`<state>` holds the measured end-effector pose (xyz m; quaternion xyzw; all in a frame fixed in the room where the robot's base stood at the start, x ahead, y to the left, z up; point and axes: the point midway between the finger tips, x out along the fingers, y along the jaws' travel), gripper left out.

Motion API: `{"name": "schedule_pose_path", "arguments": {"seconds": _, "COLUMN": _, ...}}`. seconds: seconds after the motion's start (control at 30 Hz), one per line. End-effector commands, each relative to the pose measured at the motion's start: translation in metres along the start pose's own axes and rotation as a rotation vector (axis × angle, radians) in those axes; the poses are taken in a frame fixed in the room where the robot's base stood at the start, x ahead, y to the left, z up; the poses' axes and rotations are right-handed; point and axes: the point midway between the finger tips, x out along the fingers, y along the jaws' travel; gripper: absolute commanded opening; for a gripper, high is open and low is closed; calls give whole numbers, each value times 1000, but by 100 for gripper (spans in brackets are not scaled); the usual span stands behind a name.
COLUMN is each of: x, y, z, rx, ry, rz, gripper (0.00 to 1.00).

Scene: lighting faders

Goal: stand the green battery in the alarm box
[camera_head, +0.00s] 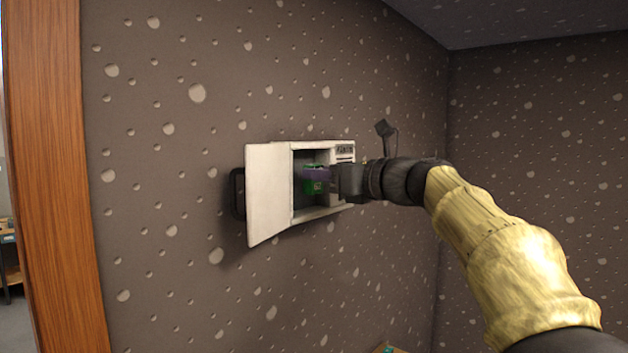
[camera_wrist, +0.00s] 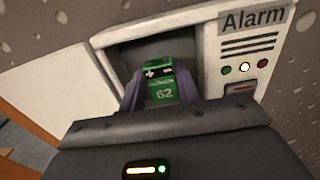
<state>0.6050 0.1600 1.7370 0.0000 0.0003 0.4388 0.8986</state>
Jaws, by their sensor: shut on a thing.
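The green battery (camera_head: 313,186) is at the opening of the white alarm box (camera_head: 308,217) on the wall. In the wrist view the battery (camera_wrist: 163,84) shows the number 62 and its terminal marks, in front of the box's dark compartment. My gripper (camera_head: 318,174) is shut on the battery, with a purple finger on each side of it in the wrist view (camera_wrist: 160,92). Its lower part is hidden behind my gripper's body in the wrist view. I cannot tell whether the battery touches the compartment floor.
The box's white door (camera_head: 268,195) stands open to the left. The right panel (camera_wrist: 243,62) carries the Alarm label, slots, small lights and a red switch (camera_wrist: 240,88). A dark object (camera_head: 237,193) is on the wall behind the door. A wooden post (camera_head: 55,170) stands far left.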

Motion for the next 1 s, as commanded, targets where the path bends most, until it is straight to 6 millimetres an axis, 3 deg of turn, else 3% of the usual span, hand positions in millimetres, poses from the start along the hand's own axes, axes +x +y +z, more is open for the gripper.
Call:
{"name": "schedule_pose_path", "arguments": {"seconds": 0.1, "x": 19, "y": 0, "z": 3, "rx": 1, "ry": 0, "rz": 2, "gripper": 9}}
{"name": "schedule_pose_path", "arguments": {"seconds": 0.2, "x": 24, "y": 0, "z": 1, "rx": 0, "ry": 0, "rz": 0, "gripper": 9}}
{"name": "schedule_pose_path", "arguments": {"seconds": 0.5, "x": 23, "y": 0, "z": -2, "rx": 0, "ry": 0, "rz": 0, "gripper": 9}}
{"name": "schedule_pose_path", "arguments": {"seconds": 0.8, "x": 23, "y": 0, "z": -31, "rx": 2, "ry": 1, "rz": 0, "gripper": 9}}
{"name": "schedule_pose_path", "arguments": {"seconds": 1.0, "x": 23, "y": 0, "z": -35, "rx": -1, "ry": -1, "rz": 0, "gripper": 9}}
